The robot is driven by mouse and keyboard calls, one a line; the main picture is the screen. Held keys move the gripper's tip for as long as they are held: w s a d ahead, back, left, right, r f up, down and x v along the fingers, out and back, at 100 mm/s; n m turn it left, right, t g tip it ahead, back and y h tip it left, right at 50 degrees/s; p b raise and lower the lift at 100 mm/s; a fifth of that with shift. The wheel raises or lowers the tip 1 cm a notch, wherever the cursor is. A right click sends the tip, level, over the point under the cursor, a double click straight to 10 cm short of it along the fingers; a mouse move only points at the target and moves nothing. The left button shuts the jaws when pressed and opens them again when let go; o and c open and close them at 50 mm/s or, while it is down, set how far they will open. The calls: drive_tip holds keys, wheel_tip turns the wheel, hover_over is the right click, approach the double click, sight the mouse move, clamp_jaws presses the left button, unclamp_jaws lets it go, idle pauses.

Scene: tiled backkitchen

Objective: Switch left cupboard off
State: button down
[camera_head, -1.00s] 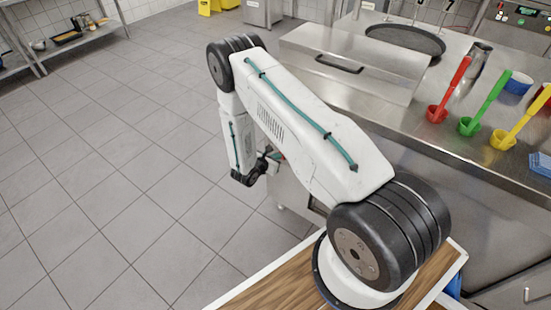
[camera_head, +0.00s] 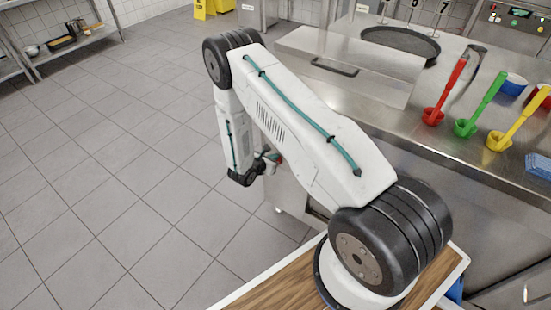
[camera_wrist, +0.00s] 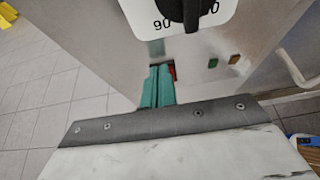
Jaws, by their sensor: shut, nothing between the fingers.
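The stainless cupboard (camera_wrist: 245,45) fills the right of the wrist view. Its front carries a white dial plate with a black knob (camera_wrist: 184,8), a small green button (camera_wrist: 213,63) and a brownish button beside it. My gripper (camera_wrist: 157,70), with teal fingers, is shut and empty, just below the dial. A red patch (camera_wrist: 172,72) shows right beside the fingertips and is partly hidden by them; contact cannot be told. In the head view my gripper (camera_head: 272,160) is low beside the left end of the steel unit, mostly hidden by my arm.
A steel counter (camera_head: 415,140) stands on the right with red (camera_head: 446,90), green (camera_head: 482,105) and yellow ladles (camera_head: 518,122). A lidded steel box top with a handle (camera_head: 335,67) is at its left end. Tiled floor (camera_head: 90,170) is clear on the left.

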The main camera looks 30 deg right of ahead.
drive_tip(key=shift+s+a+r, duration=0.1)
drive_tip(key=shift+a, duration=0.05)
drive_tip(key=r+v, duration=0.1)
drive_tip(key=v, duration=1.2)
idle(0.4)
